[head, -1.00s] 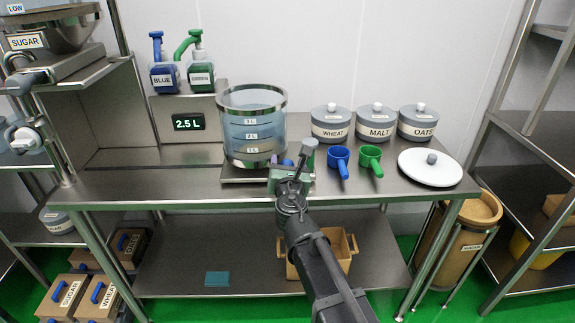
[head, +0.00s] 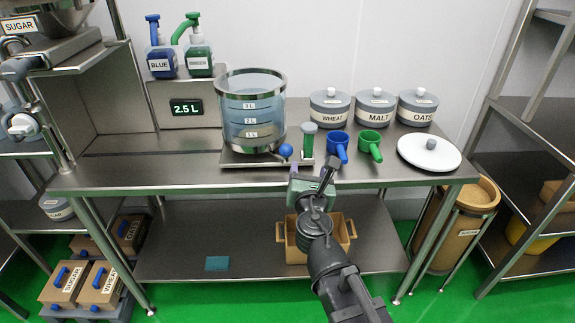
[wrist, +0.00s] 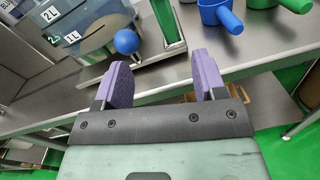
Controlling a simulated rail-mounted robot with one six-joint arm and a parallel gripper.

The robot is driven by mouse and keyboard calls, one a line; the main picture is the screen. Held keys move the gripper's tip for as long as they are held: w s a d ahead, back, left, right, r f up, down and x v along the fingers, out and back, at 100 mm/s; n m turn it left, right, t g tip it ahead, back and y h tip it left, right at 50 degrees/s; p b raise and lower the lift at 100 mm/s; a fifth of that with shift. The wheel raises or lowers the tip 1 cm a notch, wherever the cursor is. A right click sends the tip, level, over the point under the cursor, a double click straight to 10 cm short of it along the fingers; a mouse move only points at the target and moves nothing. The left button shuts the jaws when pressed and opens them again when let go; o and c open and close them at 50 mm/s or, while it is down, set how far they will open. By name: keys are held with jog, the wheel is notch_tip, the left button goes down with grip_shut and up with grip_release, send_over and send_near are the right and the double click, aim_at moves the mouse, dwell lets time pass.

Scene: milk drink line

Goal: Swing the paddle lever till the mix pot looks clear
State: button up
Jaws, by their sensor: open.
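The mix pot (head: 252,115) is a clear vessel with metal bands and 1L, 2L and 3L marks, standing on a metal base on the table. Its contents look grey-blue in the head view; in the wrist view the pot (wrist: 90,35) shows a brownish tint inside. The paddle lever's blue ball knob (head: 285,150) sticks out at the pot's lower right; it also shows in the wrist view (wrist: 126,41). My gripper (head: 308,173) is open and empty at the table's front edge, apart from the knob. Its purple fingers (wrist: 154,80) are spread below and right of the knob.
A green upright piece (head: 308,141) stands right of the pot. Blue (head: 338,146) and green (head: 370,145) scoops lie farther right, with lidded jars behind and a white lid (head: 429,153). A display (head: 186,107) reads 2.5 L.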

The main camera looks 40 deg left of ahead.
jog(key=w+d+n+g+y, duration=0.1)
jog(key=w+d, duration=0.1)
jog(key=w, duration=0.2)
jog(key=n+g+y, duration=0.4)
jog(key=n+g, duration=0.1)
jog(key=g, duration=0.1)
send_near(289, 154)
jog(key=a, duration=0.1)
jog(key=x, duration=1.1)
jog(key=shift+w, duration=0.25)
jog(key=shift+c, duration=0.3)
grip_shut()
jog(key=shift+s+m, duration=0.1)
jog(key=shift+m, duration=0.2)
